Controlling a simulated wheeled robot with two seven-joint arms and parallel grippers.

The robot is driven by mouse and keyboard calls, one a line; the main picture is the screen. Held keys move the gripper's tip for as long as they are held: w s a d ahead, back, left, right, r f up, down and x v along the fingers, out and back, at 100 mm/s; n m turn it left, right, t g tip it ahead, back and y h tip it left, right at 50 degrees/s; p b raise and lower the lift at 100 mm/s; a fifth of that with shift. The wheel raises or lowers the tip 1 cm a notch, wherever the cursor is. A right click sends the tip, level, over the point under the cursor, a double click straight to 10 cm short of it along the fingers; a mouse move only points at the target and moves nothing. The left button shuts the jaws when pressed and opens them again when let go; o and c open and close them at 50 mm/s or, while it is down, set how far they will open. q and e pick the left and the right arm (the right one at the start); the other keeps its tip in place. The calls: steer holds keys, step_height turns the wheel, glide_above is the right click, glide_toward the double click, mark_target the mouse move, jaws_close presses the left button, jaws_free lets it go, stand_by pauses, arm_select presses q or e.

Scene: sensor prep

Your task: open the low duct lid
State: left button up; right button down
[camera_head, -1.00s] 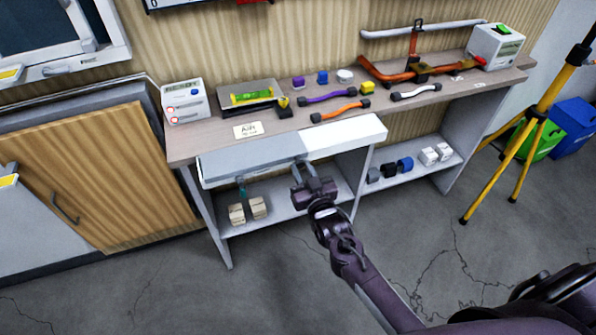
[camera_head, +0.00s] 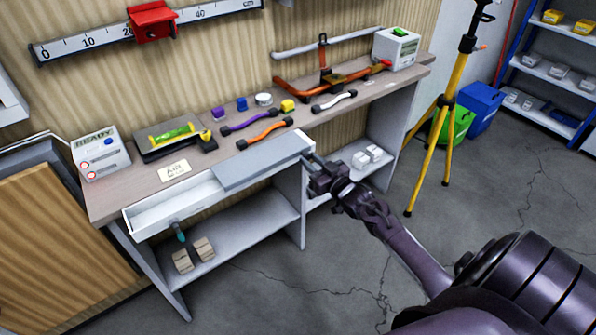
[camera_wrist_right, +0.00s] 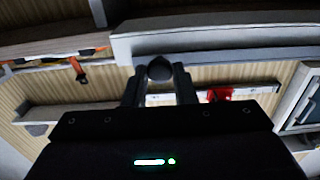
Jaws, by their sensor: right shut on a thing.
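The low duct (camera_head: 140,228) is a long white trough along the front of the bench, under its top. Its flat grey lid (camera_head: 258,164) covers the right part, and the left part stands open, showing the pale inside. My right gripper (camera_head: 312,166) is at the right end of the lid. In the right wrist view a dark round knob (camera_wrist_right: 159,69) sits between the fingers, and the right gripper (camera_wrist_right: 159,82) is shut on it. Where the knob joins the lid is hidden. My left gripper is not in view.
The bench top (camera_head: 330,115) holds a READY box (camera_head: 100,153), a level (camera_head: 172,135), coloured hoses and an orange pipe frame (camera_head: 325,85). Blocks lie on the lower shelf (camera_head: 245,228). A yellow tripod (camera_head: 433,130) and bins stand at the right. The floor in front is clear.

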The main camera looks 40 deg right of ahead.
steer(key=shift+d, duration=0.4)
steer(key=c, duration=1.2)
jaws_free()
steer(key=shift+o, duration=0.2)
steer(key=s, duration=0.7)
steer(key=shift+s, duration=0.4)
steer(key=shift+d, duration=0.1)
